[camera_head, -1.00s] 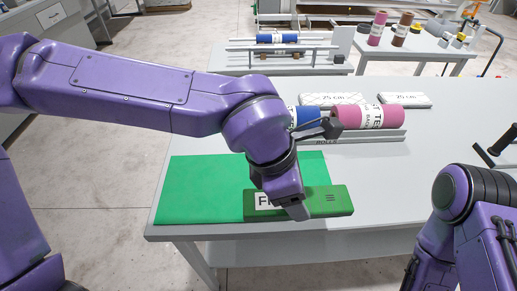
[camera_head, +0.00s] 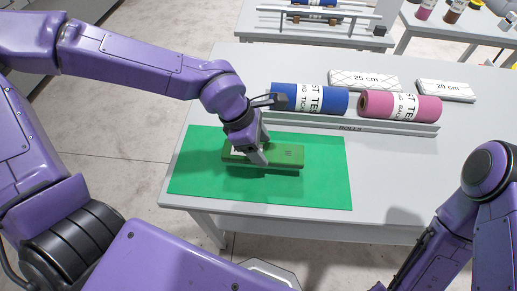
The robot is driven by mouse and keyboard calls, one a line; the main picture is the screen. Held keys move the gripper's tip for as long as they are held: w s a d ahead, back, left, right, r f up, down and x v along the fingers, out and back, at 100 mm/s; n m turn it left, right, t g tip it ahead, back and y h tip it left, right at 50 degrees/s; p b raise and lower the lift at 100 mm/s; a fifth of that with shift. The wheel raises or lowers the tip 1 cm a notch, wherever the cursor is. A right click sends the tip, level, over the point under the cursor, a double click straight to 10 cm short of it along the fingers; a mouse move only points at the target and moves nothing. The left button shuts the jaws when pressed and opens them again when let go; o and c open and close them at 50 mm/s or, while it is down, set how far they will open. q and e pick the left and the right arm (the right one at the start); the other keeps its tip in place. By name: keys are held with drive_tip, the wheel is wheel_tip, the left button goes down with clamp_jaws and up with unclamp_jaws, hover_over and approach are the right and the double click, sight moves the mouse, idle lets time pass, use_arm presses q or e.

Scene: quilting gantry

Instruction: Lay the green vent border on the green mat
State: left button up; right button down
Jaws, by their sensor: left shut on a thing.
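The green vent border (camera_head: 285,154) is a dark green bar with small slots near its right end. It lies lengthwise across the picture over the upper middle of the bright green mat (camera_head: 210,183). My left gripper (camera_head: 256,157) is shut on it from above, left of its middle, and covers most of its white label. A thin dark shadow runs along its front edge; I cannot tell whether it touches the mat or hangs just above it. My right arm is at the right edge; its gripper is not in view.
A blue roll (camera_head: 310,98) and a pink roll (camera_head: 400,105) lie in a rack (camera_head: 360,126) behind the mat. White boxes (camera_head: 363,80) stand behind them. The grey table (camera_head: 405,165) is clear right of the mat. Its front edge runs close below the mat.

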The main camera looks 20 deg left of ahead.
use_arm(q)
drive_tip(key=f, duration=0.3)
drive_tip(key=shift+a+f, duration=0.35)
drive_tip(key=shift+f, duration=0.05)
drive_tip(key=shift+w, duration=0.1)
drive_tip(key=shift+f+b, duration=0.15)
drive_tip(key=shift+b, duration=0.15)
drive_tip(key=o, duration=1.5)
drive_tip(key=shift+r, duration=0.2)
drive_tip(key=p+v, duration=0.2)
drive_tip(key=v, duration=1)
drive_tip(key=shift+d, duration=0.1)
